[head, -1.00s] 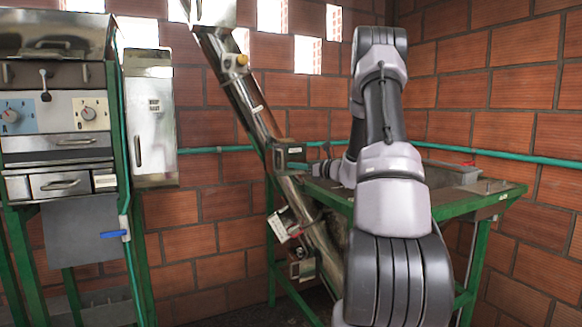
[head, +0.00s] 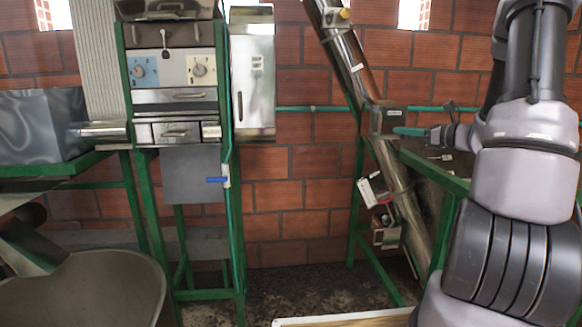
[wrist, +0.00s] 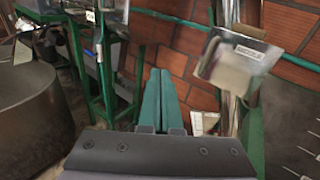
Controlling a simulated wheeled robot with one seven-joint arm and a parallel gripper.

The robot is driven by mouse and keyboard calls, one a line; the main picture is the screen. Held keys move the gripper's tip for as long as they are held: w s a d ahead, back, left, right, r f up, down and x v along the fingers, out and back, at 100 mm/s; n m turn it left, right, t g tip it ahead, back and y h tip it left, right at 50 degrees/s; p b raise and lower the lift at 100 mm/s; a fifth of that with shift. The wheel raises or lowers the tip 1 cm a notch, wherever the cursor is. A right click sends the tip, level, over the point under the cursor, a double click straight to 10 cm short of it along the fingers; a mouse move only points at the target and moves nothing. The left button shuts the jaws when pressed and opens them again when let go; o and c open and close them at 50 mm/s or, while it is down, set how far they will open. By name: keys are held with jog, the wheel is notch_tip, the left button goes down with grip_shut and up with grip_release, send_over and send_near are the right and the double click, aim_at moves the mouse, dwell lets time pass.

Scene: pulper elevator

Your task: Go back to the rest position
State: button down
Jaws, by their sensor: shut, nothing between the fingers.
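My gripper (head: 410,131) shows in the head view as teal fingers pointing left, in front of the slanted metal elevator tube (head: 352,70). In the wrist view my gripper (wrist: 162,98) has its two teal fingers side by side, shut and empty. I cannot tell how far the fingers are from the tube. My arm fills the right side of the head view and hides part of the green-framed table (head: 455,185) there.
A machine with dials (head: 172,70) on green legs stands left of the elevator. A steel cabinet (head: 252,85) is beside it. A large grey round basin (head: 85,285) is at the lower left. A labelled metal plate (wrist: 240,62) shows in the wrist view. Brick walls close the back.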

jog(key=s+a+r+n+g+h, duration=0.1)
jog(key=s+a+r+n+g, duration=0.2)
jog(key=s+a+n+g, duration=0.35)
jog(key=s+a+r+n+g, duration=0.25)
jog(key=s+a+n, duration=0.55)
jog(key=a, duration=0.4)
jog(key=s+d+r+n+t+h, duration=0.1)
jog(key=s+n+h, duration=0.2)
jog(key=s, duration=0.3)
jog(key=s+d+r+n+t+h, duration=0.1)
jog(key=s+r+n+h, duration=0.1)
jog(key=s+n+h, duration=0.2)
jog(key=s+n, duration=0.2)
jog(key=s, duration=0.1)
jog(key=shift+s+d+r, duration=0.15)
jog(key=shift+s+r, duration=0.15)
